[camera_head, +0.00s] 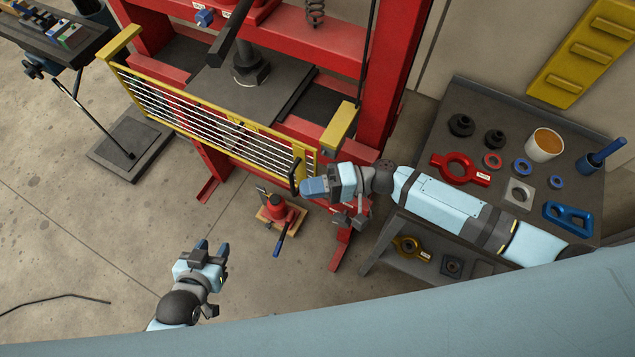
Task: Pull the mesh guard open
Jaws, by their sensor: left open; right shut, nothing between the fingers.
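The mesh guard (222,127) is a yellow frame with pale horizontal bars across the front of the red press (379,70). It looks closed, spanning between two yellow posts. A dark upright handle (295,177) stands near its right end. My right gripper (306,189) is shut, its fingertips at or very near the handle. I cannot tell whether they touch it. My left gripper (212,247) is open and empty, low over the floor, well apart from the guard.
A grey bench (440,136) on the right holds rings, a cup and blue tools under my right arm. A dark stand (131,147) is at left. The floor at lower left is mostly clear.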

